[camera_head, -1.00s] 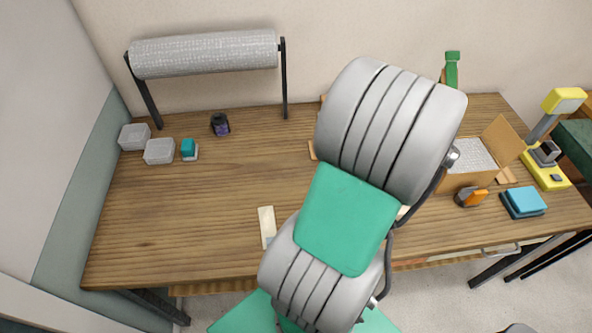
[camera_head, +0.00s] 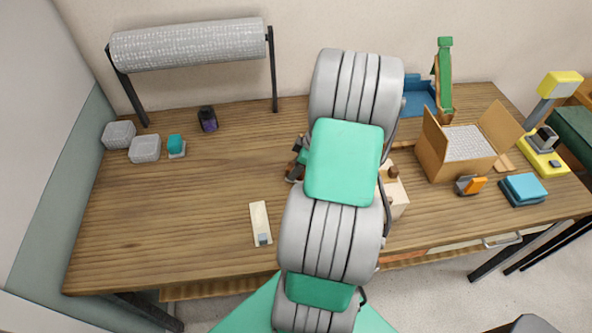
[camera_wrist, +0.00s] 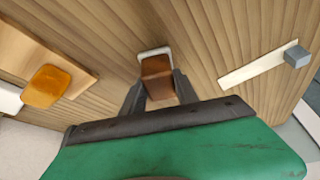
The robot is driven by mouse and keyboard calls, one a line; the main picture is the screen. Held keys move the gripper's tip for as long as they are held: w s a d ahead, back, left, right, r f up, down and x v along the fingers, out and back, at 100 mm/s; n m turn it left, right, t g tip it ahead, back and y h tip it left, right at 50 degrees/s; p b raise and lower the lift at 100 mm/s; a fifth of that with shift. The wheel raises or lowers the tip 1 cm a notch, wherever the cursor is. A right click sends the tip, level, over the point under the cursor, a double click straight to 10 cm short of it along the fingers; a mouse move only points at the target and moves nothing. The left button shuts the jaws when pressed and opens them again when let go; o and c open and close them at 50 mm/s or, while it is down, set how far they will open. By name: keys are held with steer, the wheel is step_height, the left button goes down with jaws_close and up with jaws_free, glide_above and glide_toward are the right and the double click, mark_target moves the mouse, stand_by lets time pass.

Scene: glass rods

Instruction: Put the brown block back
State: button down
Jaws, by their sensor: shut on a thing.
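The brown block (camera_wrist: 157,68) is in the wrist view, between the two dark fingers of my gripper (camera_wrist: 159,90), which is shut on it. A pale rim (camera_wrist: 153,52) shows at the block's far end; I cannot tell whether the block touches it or stands over it. In the head view my dark gripper (camera_head: 296,163) shows just left of my arm, over the middle of the table (camera_head: 190,215). The brown block cannot be made out there, and my arm hides part of that area.
A pale strip with a small grey block (camera_head: 263,239) lies left of my arm. A pale wooden piece (camera_head: 396,200) with a brown knob stands to the right. An open cardboard box (camera_head: 440,165) is farther right. The table's left half is mostly bare.

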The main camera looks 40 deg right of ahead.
steer(key=shift+r, duration=0.1)
steer(key=shift+f, duration=0.2)
steer(key=c, duration=0.9)
jaws_free()
